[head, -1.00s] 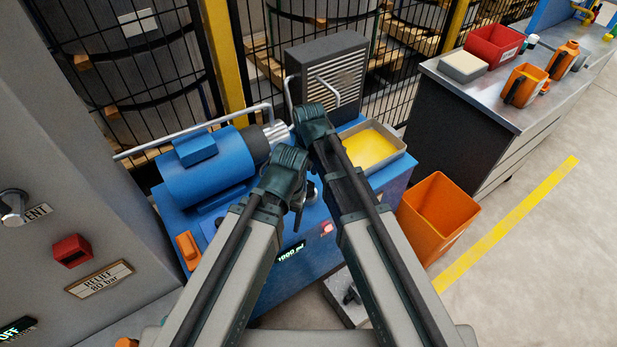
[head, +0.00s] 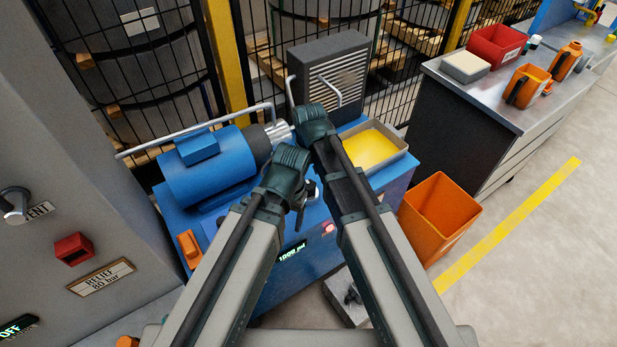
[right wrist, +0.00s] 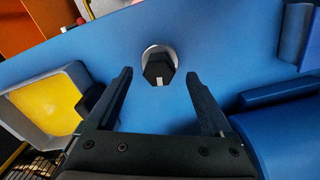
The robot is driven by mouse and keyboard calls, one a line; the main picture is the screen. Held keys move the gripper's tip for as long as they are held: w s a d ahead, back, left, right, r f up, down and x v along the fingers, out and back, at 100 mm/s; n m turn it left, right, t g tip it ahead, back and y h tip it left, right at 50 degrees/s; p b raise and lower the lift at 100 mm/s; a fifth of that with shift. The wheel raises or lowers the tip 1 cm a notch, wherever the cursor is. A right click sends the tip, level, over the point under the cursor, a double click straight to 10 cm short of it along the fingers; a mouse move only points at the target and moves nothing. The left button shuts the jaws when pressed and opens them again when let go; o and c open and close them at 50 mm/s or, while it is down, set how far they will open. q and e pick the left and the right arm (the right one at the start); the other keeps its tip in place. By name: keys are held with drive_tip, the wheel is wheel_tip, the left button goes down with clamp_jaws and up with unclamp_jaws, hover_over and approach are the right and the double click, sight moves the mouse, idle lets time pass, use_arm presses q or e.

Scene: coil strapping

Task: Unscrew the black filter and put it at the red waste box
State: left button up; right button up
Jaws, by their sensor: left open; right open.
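The black filter (right wrist: 158,68) shows in the right wrist view as a dark hexagonal end with a pale mark, set in a light ring on the blue unit. My right gripper (right wrist: 158,76) is open, with one finger on either side of the filter's near end in that picture; I see no clear contact. In the head view my right wrist hides the right fingers. My left gripper (head: 300,212) is open in front of the blue unit, its fingers small and partly hidden. A red box (head: 497,47) with a white label stands on the bench at the upper right.
The blue unit carries a motor (head: 205,165) and a tray with a yellow inside (head: 373,147). An orange bin (head: 438,218) stands on the floor. A grey tray (head: 464,68) and orange containers (head: 526,85) share the bench. A control cabinet (head: 75,190) stands at left.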

sight(308, 186)
drive_tip(key=m, duration=0.4)
drive_tip(key=shift+a, duration=0.1)
drive_tip(key=shift+m, duration=1.8)
use_arm(q)
wheel_tip(308, 186, down, 4)
drive_tip(key=b, duration=0.3)
drive_tip(key=shift+r+b, duration=0.2)
drive_tip(key=shift+b, duration=0.1)
use_arm(e)
wheel_tip(308, 186, down, 4)
drive_tip(key=shift+r, duration=0.15)
drive_tip(key=shift+r, duration=0.1)
clamp_jaws()
